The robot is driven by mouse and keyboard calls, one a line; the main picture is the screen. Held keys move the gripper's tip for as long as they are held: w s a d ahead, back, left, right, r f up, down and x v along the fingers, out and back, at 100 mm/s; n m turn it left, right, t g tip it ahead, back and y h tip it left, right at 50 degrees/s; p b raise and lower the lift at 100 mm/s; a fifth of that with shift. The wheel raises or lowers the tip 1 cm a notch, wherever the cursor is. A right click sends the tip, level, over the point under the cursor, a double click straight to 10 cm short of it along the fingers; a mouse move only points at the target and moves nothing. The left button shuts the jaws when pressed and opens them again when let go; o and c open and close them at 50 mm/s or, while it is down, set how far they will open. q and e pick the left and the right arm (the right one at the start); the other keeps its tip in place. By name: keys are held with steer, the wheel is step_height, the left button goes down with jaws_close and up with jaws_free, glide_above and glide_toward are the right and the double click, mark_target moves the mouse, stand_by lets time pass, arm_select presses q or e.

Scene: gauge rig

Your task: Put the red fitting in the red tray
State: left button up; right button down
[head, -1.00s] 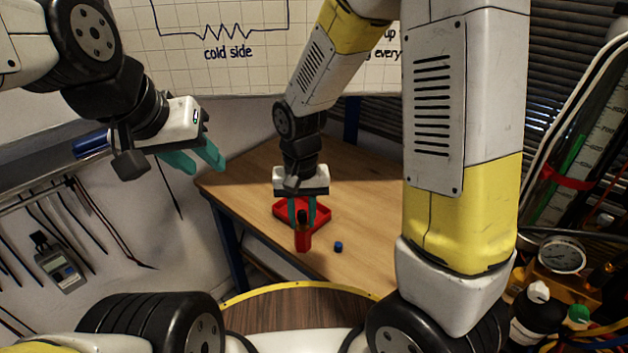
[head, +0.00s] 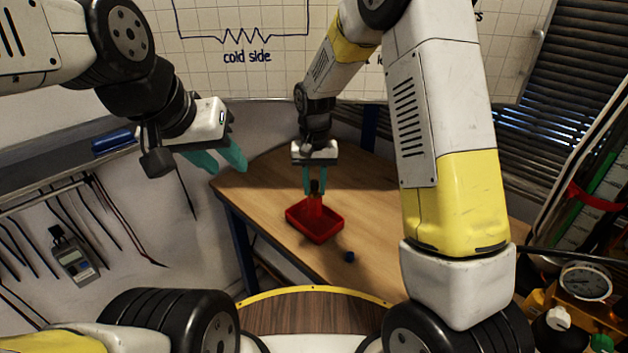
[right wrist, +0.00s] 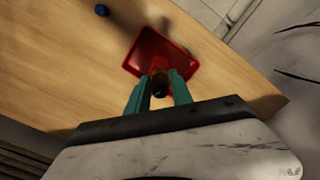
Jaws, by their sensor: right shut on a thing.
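The red tray (head: 303,226) sits on the wooden table. The red fitting (head: 315,203), with a dark top, is upright between the teal fingers of my right gripper (head: 315,184), which is shut on it. In the head view the fitting appears over the tray; I cannot tell whether it touches the tray floor. In the right wrist view, the tray (right wrist: 140,58) lies beyond the fingertips, and the fitting's dark end (right wrist: 160,85) shows between the fingers. My left gripper (head: 222,160) is empty, its fingers apart, in the air left of the table.
A small blue cap (head: 349,257) lies on the table (head: 270,180) in front of the tray. The table is otherwise mostly clear. A wall with hanging leads and a meter (head: 72,258) is at left. A round gauge (head: 586,281) and bottles stand at lower right.

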mark_target(314, 195)
steer(key=shift+w, duration=0.25)
steer(key=shift+w+f, duration=0.15)
steer(key=shift+f, duration=1.6)
steer(key=shift+f, duration=0.15)
steer(key=c, duration=1.1)
jaws_free()
